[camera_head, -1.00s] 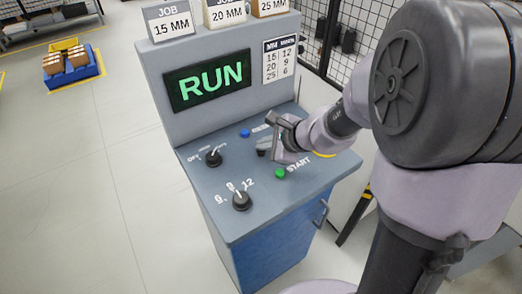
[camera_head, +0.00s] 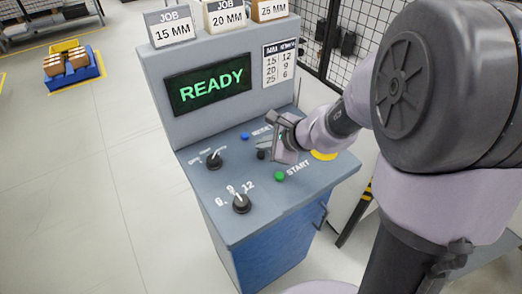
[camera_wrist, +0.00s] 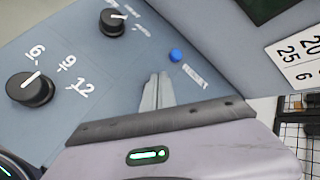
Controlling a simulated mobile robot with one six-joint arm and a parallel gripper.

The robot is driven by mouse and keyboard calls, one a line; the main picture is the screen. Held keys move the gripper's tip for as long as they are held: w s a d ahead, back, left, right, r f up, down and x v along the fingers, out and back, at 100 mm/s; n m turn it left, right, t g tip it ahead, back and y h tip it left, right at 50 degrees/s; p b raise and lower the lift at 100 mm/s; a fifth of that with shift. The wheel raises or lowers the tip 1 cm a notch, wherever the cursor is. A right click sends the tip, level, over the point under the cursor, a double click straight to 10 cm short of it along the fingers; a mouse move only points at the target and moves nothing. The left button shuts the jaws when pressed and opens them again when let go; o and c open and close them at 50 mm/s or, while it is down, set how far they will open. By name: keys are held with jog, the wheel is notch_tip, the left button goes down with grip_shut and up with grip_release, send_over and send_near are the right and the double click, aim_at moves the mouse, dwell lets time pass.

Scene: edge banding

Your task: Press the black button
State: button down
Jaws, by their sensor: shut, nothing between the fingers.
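I do not clearly see a black button on the control panel (camera_head: 275,205). My gripper (camera_head: 263,152) is over the panel, between the blue button (camera_head: 245,135) and the green START button (camera_head: 279,175). A small dark shape at its tip may be its fingers or a button behind them. In the wrist view my gripper (camera_wrist: 157,90) is shut and empty, its fingers pointing at the panel below the blue button (camera_wrist: 176,55). Contact cannot be told. The panel's display (camera_head: 208,87) reads READY in green.
A black selector knob (camera_head: 214,160) and a black 6-9-12 dial (camera_head: 241,202) stand on the panel's left. Job cards (camera_head: 170,25) top the console.

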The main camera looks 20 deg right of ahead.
aim_at(264, 155)
notch_tip(264, 155, up, 5)
jog(key=p, duration=0.4)
jog(key=shift+r, duration=0.1)
dwell(0.8)
jog(key=s+a+r+n+g+b, duration=0.1)
jog(key=s+a+r+n+b, duration=0.25)
jog(key=s+a+n, duration=0.3)
jog(key=s+d+n+g+h+b, duration=0.1)
jog(key=s+d+n+h+b, duration=0.1)
jog(key=s+n, duration=0.8)
jog(key=s, duration=0.7)
jog(key=shift+s+r+h, duration=0.2)
jog(key=shift+s+h, duration=0.1)
jog(key=shift+s, duration=0.1)
